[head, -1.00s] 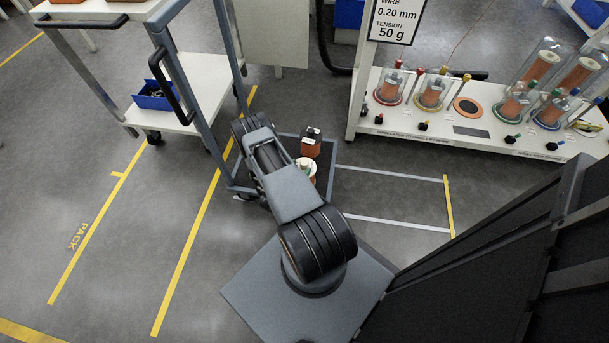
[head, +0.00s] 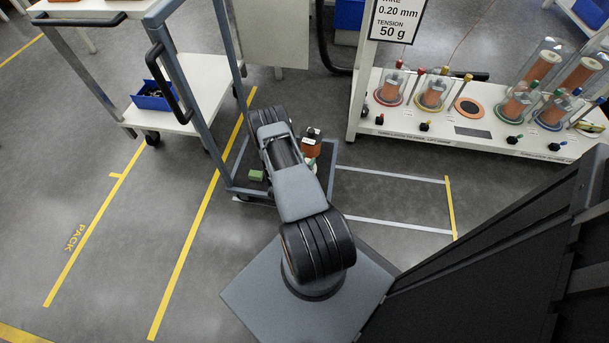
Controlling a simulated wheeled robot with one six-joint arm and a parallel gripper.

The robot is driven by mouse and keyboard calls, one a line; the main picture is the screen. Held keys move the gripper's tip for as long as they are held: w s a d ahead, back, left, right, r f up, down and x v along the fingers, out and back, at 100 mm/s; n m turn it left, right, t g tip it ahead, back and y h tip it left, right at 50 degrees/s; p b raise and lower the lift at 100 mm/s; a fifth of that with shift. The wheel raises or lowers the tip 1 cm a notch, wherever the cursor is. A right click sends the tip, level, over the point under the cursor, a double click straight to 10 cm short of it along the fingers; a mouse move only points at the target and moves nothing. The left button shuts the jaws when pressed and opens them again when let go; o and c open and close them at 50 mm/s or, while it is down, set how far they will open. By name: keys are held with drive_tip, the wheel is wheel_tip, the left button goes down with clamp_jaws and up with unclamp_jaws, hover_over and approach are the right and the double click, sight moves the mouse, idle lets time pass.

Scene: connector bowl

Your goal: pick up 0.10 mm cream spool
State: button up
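My arm reaches out over the low platform of a cart (head: 226,184), and my gripper is hidden below or behind the arm links. A copper-coloured spool with a dark top and a white label (head: 311,140) stands on the platform just right of the arm. Just below it, a sliver of a pale-flanged spool (head: 312,164) shows at the arm's edge; the rest is hidden by the arm. I cannot read any size on either spool, so I cannot confirm which is the 0.10 mm cream one.
A small green block (head: 256,175) lies on the platform left of the arm. The cart's upright frame (head: 205,95) stands close on the left. A white bench (head: 460,133) with several spools under clear covers is at right. Floor between is clear.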

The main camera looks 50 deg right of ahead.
clamp_jaws()
drive_tip(key=shift+w+r, duration=0.1)
drive_tip(key=shift+r, duration=0.05)
idle(0.5)
